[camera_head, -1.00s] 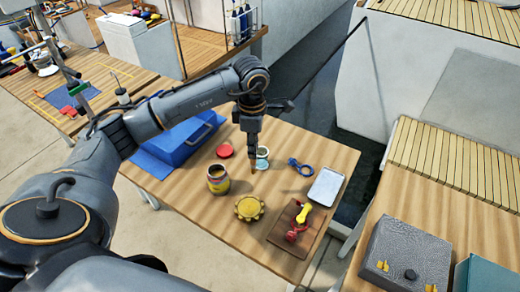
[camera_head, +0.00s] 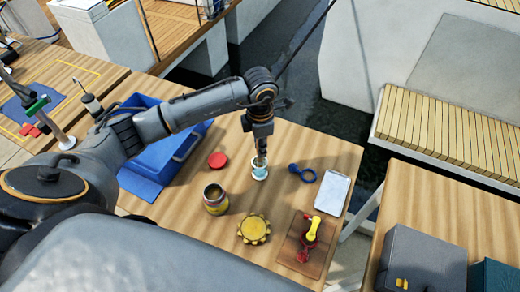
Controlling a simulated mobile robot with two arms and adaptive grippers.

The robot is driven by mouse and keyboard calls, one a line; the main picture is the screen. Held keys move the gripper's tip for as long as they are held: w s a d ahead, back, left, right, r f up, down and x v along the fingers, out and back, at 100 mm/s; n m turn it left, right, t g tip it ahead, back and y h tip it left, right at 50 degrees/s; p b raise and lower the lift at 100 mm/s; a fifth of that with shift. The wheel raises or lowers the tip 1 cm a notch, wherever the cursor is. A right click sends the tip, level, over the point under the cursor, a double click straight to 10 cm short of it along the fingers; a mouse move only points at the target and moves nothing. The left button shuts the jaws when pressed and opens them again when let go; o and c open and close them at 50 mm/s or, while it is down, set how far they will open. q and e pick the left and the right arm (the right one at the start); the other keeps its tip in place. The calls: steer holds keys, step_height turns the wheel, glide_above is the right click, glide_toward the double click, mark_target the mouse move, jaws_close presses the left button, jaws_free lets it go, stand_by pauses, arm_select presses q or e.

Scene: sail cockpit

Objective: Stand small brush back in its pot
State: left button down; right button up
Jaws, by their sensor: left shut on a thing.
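My left gripper (camera_head: 261,155) points straight down over a small white and teal pot (camera_head: 260,174) near the far edge of the wooden table. It is shut on a slim thing, most likely the small brush, which its fingers largely hide. The fingertips are right at the pot's mouth; I cannot tell how deep the brush reaches or whether it touches the pot. My right gripper is not in view.
Around the pot on the table (camera_head: 185,234) are a red lid (camera_head: 217,160), a yellow-banded jar (camera_head: 216,201), a yellow scalloped disc (camera_head: 253,229), a blue ring-shaped item (camera_head: 303,172), a pale tray (camera_head: 332,192) and a brown board (camera_head: 300,252). A blue box (camera_head: 165,150) is at left.

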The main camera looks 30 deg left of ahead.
arm_select(q)
step_height(320, 180, down, 3)
steer(key=shift+f+p, duration=0.1)
steer(key=shift+p, duration=0.35)
steer(key=shift+f+b, duration=0.2)
steer(key=shift+b, duration=0.15)
steer(key=c, duration=1.4)
jaws_free()
steer(key=shift+r, duration=0.1)
steer(key=shift+o, duration=0.9)
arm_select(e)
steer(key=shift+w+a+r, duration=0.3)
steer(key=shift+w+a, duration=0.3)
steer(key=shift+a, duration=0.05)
arm_select(q)
steer(key=shift+r+p, duration=0.25)
steer(key=shift+p, duration=0.1)
steer(key=shift+w+r+b, duration=0.1)
steer(key=shift+r+b, duration=0.2)
steer(key=shift+b, duration=0.05)
step_height(320, 180, up, 11)
steer(key=b, duration=0.3)
steer(key=shift+f, duration=0.2)
steer(key=shift+r, duration=0.35)
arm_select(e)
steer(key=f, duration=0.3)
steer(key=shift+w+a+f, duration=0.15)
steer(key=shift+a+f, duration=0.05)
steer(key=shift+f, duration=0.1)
